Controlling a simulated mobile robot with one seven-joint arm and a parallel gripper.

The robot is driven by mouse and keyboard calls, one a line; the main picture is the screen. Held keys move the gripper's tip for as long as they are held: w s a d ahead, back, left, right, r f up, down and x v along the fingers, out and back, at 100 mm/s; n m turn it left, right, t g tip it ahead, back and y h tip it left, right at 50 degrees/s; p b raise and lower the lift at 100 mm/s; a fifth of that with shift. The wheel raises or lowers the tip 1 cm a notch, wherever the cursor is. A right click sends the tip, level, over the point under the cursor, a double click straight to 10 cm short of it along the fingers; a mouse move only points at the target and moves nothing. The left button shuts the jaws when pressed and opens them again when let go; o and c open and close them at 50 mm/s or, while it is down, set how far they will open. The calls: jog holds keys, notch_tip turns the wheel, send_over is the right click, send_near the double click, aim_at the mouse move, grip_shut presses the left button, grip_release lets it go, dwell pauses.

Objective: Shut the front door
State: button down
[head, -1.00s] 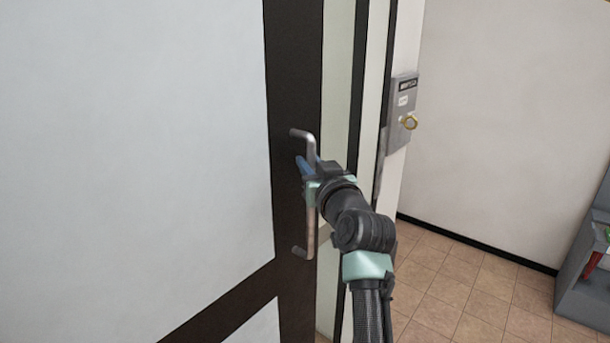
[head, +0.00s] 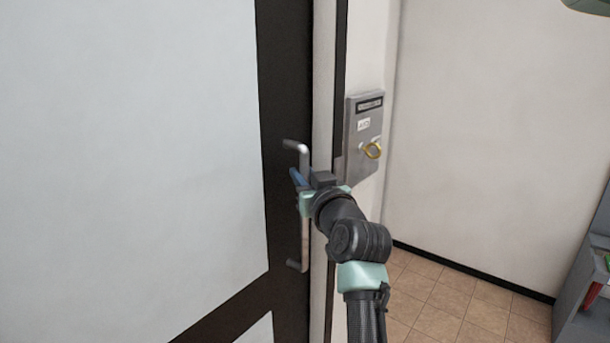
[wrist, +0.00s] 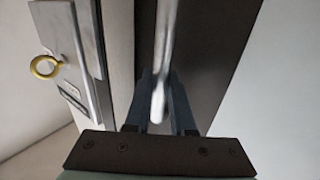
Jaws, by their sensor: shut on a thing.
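The front door (head: 284,120) has a dark frame with pale panels and fills the left of the head view. Its metal pull handle (head: 304,256) is a vertical bar near the door's right edge. My gripper (head: 297,178) is shut on the handle's upper part, with its blue fingers on both sides of the bar. In the wrist view the handle (wrist: 164,60) runs down between the two fingers (wrist: 163,100). A narrow strip of the pale frame shows between the door's edge and the wall.
A grey metal mailbox (head: 364,135) with a yellow ring hangs on the wall right of the door. It also shows in the wrist view (wrist: 72,50). A grey shelf (head: 588,280) stands at the far right. The tiled floor (head: 450,300) between is clear.

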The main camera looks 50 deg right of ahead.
jog(key=shift+s+d+f, duration=0.15)
jog(key=shift+s+d, duration=0.1)
jog(key=shift+d, duration=0.1)
jog(key=c, duration=0.8)
grip_release()
jog(key=shift+o, duration=0.2)
jog(key=shift+w+a, duration=0.1)
jog(key=shift+a, duration=0.1)
jog(key=b+v, duration=0.1)
jog(key=v, duration=1.2)
